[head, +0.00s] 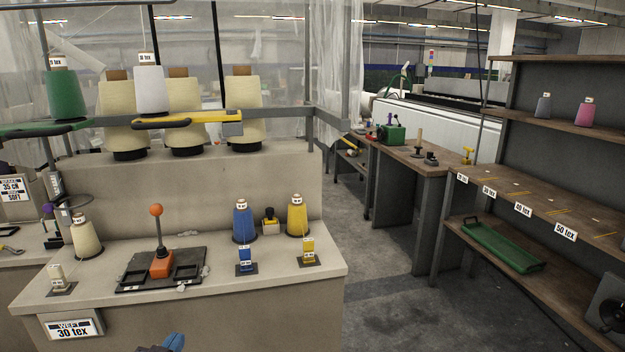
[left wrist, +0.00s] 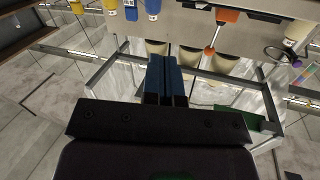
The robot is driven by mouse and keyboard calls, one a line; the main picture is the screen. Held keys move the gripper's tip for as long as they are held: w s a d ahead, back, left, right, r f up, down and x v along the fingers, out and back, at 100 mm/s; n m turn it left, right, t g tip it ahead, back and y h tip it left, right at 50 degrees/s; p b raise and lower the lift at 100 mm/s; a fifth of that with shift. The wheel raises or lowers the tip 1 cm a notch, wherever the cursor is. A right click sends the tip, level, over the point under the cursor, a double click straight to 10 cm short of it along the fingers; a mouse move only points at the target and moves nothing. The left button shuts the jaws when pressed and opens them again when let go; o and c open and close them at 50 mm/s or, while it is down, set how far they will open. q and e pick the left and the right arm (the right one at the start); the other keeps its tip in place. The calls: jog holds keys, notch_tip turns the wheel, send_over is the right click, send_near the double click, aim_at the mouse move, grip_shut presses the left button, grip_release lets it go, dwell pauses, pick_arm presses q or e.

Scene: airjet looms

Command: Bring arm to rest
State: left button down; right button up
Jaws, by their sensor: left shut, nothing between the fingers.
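My left gripper (head: 165,344) shows only as a blue tip at the bottom edge of the head view, in front of the stone-grey bench. In the left wrist view its two blue fingers (left wrist: 165,80) are pressed together with nothing between them. They point toward the bench, which appears upside down there. The gripper is apart from everything on the bench. My right gripper is not in either view.
The bench (head: 215,270) holds an orange-knobbed lever (head: 157,235), a blue cone (head: 243,222), a yellow cone (head: 297,215) and a cream cone (head: 86,237). A wooden shelf (head: 540,200) with a green tray (head: 501,245) stands right. Floor between is clear.

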pick_arm(q)
jog(key=s+a+f+n+g+y, duration=0.1)
jog(key=s+f+g, duration=0.4)
jog(key=s+f, duration=1.4)
jog(key=s, duration=0.4)
jog(key=shift+a+f+g, duration=0.2)
jog(key=shift+g, duration=0.2)
